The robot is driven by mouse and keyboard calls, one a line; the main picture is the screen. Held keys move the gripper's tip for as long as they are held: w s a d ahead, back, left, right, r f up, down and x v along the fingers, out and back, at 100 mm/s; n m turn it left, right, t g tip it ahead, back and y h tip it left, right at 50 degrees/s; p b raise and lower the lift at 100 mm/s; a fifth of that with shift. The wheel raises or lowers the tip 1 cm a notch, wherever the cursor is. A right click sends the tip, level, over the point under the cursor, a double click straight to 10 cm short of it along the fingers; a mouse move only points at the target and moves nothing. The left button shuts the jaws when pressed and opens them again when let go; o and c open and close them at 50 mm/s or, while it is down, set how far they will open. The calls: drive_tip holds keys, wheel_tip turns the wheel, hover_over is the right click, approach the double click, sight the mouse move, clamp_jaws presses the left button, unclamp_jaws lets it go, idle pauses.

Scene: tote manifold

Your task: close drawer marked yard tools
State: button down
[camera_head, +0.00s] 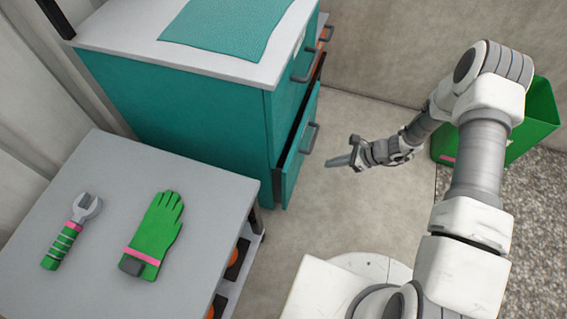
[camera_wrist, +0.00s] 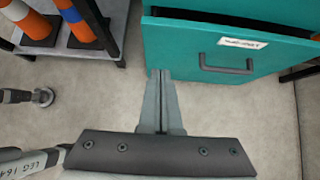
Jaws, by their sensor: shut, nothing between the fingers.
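The teal cabinet (camera_head: 175,115) stands at the back left in the head view. Its lower drawer (camera_head: 296,157) is pulled out, with a dark gap above its front and a grey bar handle (camera_head: 311,138). In the wrist view this drawer front (camera_wrist: 185,50) shows at the upper right, with a handle (camera_wrist: 227,67) and a small white label (camera_wrist: 242,43) whose text is too small to read surely. My gripper (camera_head: 333,162) is in front of the drawer, to its right in the head view, apart from the handle. Its fingers (camera_wrist: 160,75) are shut and empty.
A grey table (camera_head: 110,210) at the left bears a wrench (camera_head: 72,230) and a green glove (camera_head: 155,233). A green bin (camera_head: 535,115) stands at the right. Orange-striped items (camera_wrist: 82,25) stand on a shelf in the wrist view. Floor before the drawer is clear.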

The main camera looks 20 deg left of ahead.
drive_tip(key=b, duration=0.4)
approach(291, 165)
wheel_tip(291, 165, down, 4)
drive_tip(key=shift+s+a+r, duration=0.1)
drive_tip(key=shift+s+a, duration=0.15)
drive_tip(key=shift+a, duration=0.7)
drive_tip(key=shift+s+a+r, duration=0.1)
drive_tip(key=shift+s+a, duration=0.15)
drive_tip(key=shift+a, duration=0.7)
drive_tip(key=a, duration=0.2)
drive_tip(key=a+b, duration=0.1)
drive_tip(key=a, duration=0.1)
drive_tip(key=shift+s+a+f+b, duration=0.1)
drive_tip(key=shift+s+a+b, duration=0.1)
drive_tip(key=shift+a+b, duration=0.1)
drive_tip(key=shift+a, duration=0.25)
